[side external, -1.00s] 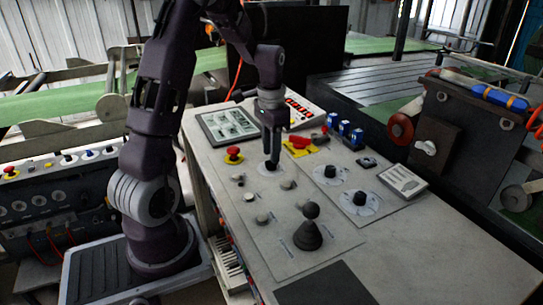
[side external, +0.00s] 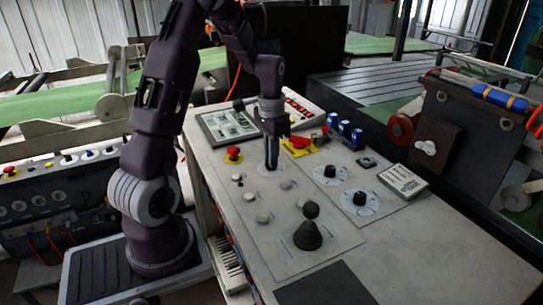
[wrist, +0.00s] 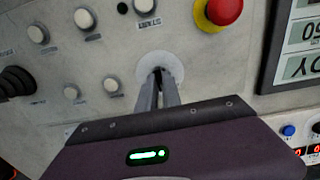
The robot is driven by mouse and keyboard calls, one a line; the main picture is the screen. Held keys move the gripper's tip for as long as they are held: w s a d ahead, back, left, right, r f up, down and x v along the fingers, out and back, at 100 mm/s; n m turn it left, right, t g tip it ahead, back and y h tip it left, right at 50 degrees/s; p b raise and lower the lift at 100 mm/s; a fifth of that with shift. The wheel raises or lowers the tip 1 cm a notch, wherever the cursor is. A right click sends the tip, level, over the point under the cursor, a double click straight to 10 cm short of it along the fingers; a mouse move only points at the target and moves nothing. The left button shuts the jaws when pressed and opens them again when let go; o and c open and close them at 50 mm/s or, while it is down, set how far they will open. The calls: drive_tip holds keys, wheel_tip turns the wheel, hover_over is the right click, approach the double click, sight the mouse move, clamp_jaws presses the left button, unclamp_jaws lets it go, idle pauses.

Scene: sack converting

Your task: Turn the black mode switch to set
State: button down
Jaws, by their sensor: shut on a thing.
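The black mode switch (wrist: 158,71) shows as a small dark piece between my fingertips, on a round white dial plate (wrist: 174,63) in the wrist view. In the side view the dial plate (side external: 261,170) lies flat on the grey panel, under my fingertips. My gripper (side external: 271,165) points down and is shut on the switch; its fingers (wrist: 159,75) reach the dial in the wrist view. The fingers hide most of the switch, and I cannot read its pointer or any set mark.
A red mushroom button on a yellow base (side external: 234,153) stands close left of my gripper. Two black knobs on white dials (side external: 330,171) (side external: 360,198) are to the right. A black joystick (side external: 308,232) and several pale buttons (side external: 263,217) are nearer the front.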

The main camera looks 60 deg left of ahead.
drive_tip(key=n, duration=0.4)
drive_tip(key=shift+n, duration=2.2)
drive_tip(key=c, duration=1.5)
unclamp_jaws()
wheel_tip(320, 180, up, 7)
drive_tip(key=shift+r, duration=0.1)
